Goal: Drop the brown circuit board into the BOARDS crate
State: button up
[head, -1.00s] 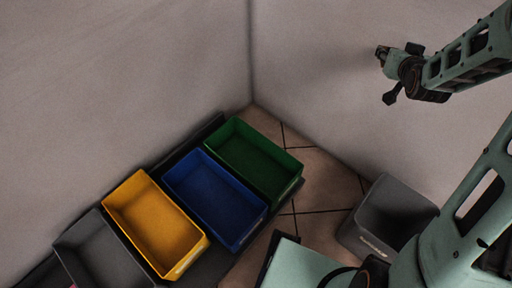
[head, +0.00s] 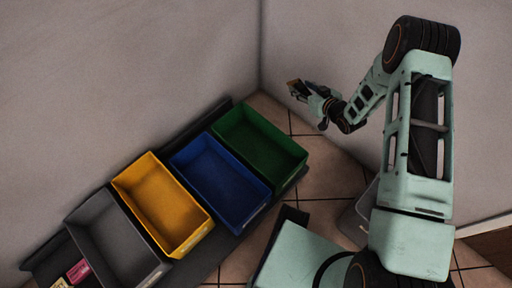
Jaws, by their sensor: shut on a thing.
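My gripper (head: 299,90) is up at the upper middle of the head view, in front of the right-hand wall. It is shut on a small brown piece, the brown circuit board (head: 292,83), which shows at the fingertips. The gripper is above and to the right of the crates and apart from them. A green crate (head: 303,161), a blue crate (head: 266,194), a yellow crate (head: 208,222) and a grey crate (head: 165,267) stand in a row. Their labels are too small to read, so I cannot tell which is BOARDS.
The grey crate has pink and yellow pieces (head: 78,271) near its lower left. The green, blue and yellow crates look empty. A grey bin (head: 352,226) stands on the tiled floor, partly hidden by my arm. Two walls meet in the corner behind the crates.

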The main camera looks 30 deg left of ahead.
jog(key=s+a+f+n+g+y+b, duration=0.1)
jog(key=s+a+f+n+g, duration=0.1)
jog(key=s+f, duration=0.5)
jog(key=s+a+f+n+g+y+b, duration=0.1)
jog(key=s+a+f+n+g+b, duration=0.1)
jog(key=s+a+f, duration=0.3)
notch_tip(320, 180, down, 7)
jog(key=s, duration=0.3)
jog(key=shift+a, duration=0.1)
jog(key=o, duration=1.2)
jog(key=shift+o, duration=0.2)
jog(key=v, duration=1.2)
jog(key=shift+w, duration=0.15)
jog(key=shift+f, duration=0.1)
